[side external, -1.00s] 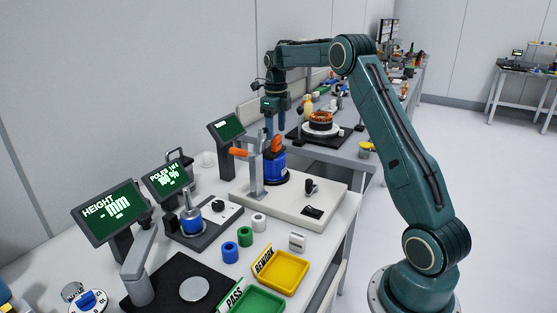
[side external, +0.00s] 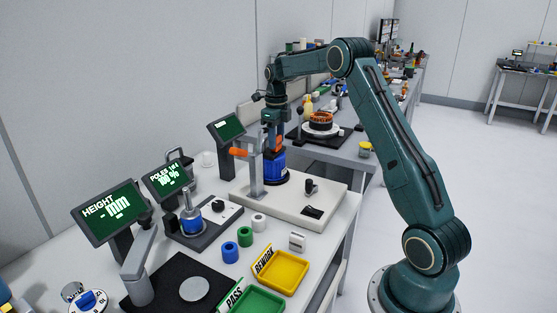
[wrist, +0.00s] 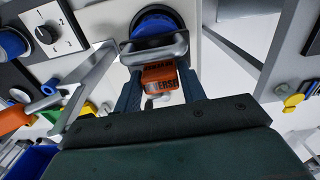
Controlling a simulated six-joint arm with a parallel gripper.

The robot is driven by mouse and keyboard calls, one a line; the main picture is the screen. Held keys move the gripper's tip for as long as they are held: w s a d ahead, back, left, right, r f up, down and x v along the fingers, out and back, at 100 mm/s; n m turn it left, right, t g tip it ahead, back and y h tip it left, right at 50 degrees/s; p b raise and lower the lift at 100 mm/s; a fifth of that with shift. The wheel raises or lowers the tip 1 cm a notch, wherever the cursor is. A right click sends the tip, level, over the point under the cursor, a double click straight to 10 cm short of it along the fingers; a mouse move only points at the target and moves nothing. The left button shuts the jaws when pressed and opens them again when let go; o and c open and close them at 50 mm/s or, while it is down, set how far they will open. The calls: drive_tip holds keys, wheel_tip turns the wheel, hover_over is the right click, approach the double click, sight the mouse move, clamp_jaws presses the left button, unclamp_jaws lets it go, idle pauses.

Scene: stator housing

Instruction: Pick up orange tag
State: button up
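The orange tag (wrist: 160,79) with dark lettering, partly readable as "ERSE", lies between the two fingers of my gripper (wrist: 161,90) in the wrist view. Its sides come close to both fingers; I cannot tell whether they grip it. In the side view, orange (side external: 277,142) shows at the fingertips of my gripper (side external: 275,141), just above the blue housing (side external: 272,165). In the wrist view, a grey bar-shaped loop (wrist: 155,53) lies just beyond the tag, in front of the round blue top (wrist: 153,22).
A grey clamp with an orange handle (side external: 239,152) stands close left of my gripper. A small display (side external: 226,128) stands behind it. The pale base plate (side external: 290,208) carries a black knob. Yellow (side external: 284,271) and green (side external: 258,301) trays lie in front.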

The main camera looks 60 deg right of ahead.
drive_tip(key=c, duration=0.5)
drive_tip(key=shift+r, duration=0.15)
wheel_tip(320, 180, up, 20)
drive_tip(key=shift+f, duration=0.25)
idle(0.6)
drive_tip(key=shift+r, duration=0.1)
idle(0.5)
